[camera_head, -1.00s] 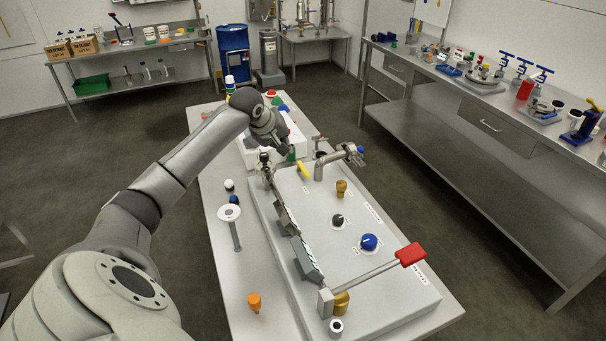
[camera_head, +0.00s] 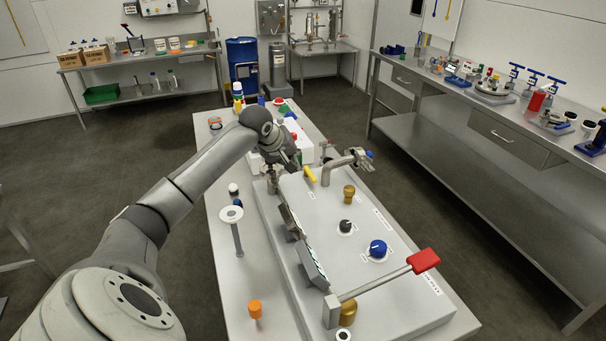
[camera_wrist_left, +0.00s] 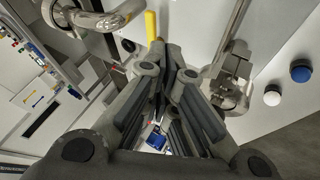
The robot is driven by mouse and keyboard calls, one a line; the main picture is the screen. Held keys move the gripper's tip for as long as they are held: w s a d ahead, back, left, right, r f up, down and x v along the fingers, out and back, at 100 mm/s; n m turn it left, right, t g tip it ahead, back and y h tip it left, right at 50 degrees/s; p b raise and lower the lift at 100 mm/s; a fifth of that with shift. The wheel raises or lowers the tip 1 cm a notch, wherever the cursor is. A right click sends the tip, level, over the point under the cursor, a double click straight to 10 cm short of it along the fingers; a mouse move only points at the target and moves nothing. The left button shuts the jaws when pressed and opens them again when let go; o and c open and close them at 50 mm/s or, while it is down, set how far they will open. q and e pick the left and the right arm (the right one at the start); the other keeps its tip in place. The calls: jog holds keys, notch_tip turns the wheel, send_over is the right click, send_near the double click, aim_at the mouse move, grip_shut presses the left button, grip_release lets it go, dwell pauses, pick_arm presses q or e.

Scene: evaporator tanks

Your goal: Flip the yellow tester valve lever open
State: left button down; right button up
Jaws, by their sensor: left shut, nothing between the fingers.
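The yellow tester valve lever (camera_head: 310,174) sticks up from the far end of the grey panel (camera_head: 345,240), beside a bent metal pipe (camera_head: 340,165). It also shows at the top of the left wrist view (camera_wrist_left: 151,25), just beyond my fingertips. My left gripper (camera_head: 295,165) is shut and empty, right beside the lever on its left side. In the wrist view its fingers (camera_wrist_left: 168,45) are together; I cannot tell whether they touch the lever. The lever's base is partly hidden by the fingers. My right gripper is not in view.
A long red-handled lever (camera_head: 424,260), a blue knob (camera_head: 377,249), a black knob (camera_head: 345,226) and a brass fitting (camera_head: 349,191) stand on the panel. Tilted plates line its left edge. A white funnel-like piece (camera_head: 231,214) and an orange cap (camera_head: 255,309) are on the table's left side.

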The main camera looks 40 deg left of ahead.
aim_at(310, 177)
pick_arm(q)
jog(key=p+x, duration=0.2)
jog(key=x, duration=0.6)
jog(key=shift+x, duration=0.95)
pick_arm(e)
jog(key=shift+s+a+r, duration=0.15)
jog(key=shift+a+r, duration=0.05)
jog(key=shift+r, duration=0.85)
pick_arm(q)
jog(key=shift+w+d, duration=0.15)
